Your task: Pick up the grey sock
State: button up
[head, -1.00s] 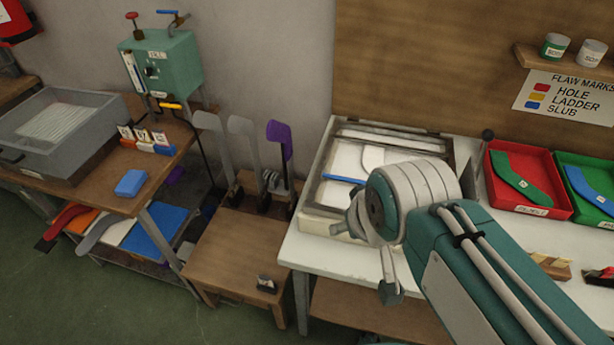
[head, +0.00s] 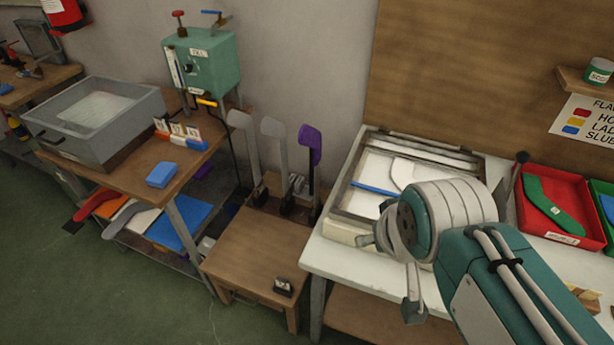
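A flat grey sock-shaped piece (head: 122,219) lies on the low shelf under the left bench, between red-orange and white pieces. Two upright grey sock shapes, one at the left (head: 241,130) and one in the middle (head: 273,145), stand on a low wooden stand beside a purple one (head: 310,146). I cannot tell whether these are socks or bare boards. My gripper (head: 389,274) is in front of the white table at the right, far from the grey pieces. Its fingers look spread and empty, partly hidden by my wrist.
A wooden stool (head: 255,250) with a small dark object (head: 284,287) stands before the upright shapes. The left bench holds a grey basin (head: 92,118) and a blue block (head: 162,174). A red tray (head: 561,234) is at right. Green floor at lower left is clear.

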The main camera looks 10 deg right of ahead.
aim_at(125, 216)
jog(key=u, duration=1.4)
jog(key=z, duration=0.25)
jog(key=i+j+z, duration=0.25)
jog(key=j+z, duration=0.25)
jog(key=j, duration=0.2)
jog(key=j+z, duration=0.25)
jog(key=j, duration=0.15)
jog(key=i+j+z, duration=0.15)
jog(key=j, duration=1.1)
jog(key=j+z, duration=0.1)
jog(key=j, duration=1.15)
jog(key=i+j, duration=0.1)
jog(key=j, duration=0.25)
jog(key=i+j, duration=0.1)
jog(key=j, duration=0.25)
jog(key=i+j, duration=0.1)
jog(key=j, duration=0.3)
jog(key=i, duration=0.2)
